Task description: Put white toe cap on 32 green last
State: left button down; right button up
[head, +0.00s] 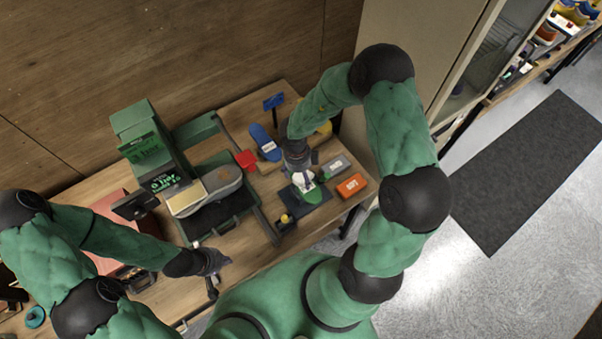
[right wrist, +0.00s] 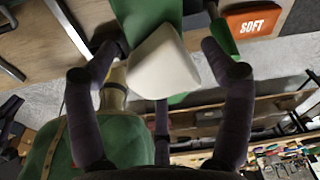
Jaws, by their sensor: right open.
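The white toe cap (right wrist: 163,62) sits between the spread fingers of my right gripper (right wrist: 165,48) in the right wrist view. It lies over the end of the green last (right wrist: 146,14) and appears to touch it; how closely it fits cannot be told. In the head view my right gripper (head: 304,177) is just above the white cap (head: 302,184) and the green last (head: 313,203), partly covering them. No size number is readable on the last. My right gripper is open. My left gripper (head: 213,262) is over the table's front edge, apart from these things; its fingers are unclear.
A blue last (head: 265,142) and a red piece (head: 245,159) are behind.

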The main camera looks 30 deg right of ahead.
notch_tip(320, 180, up, 12)
jog(key=w+p, duration=0.1)
jog(key=shift+a, duration=0.35)
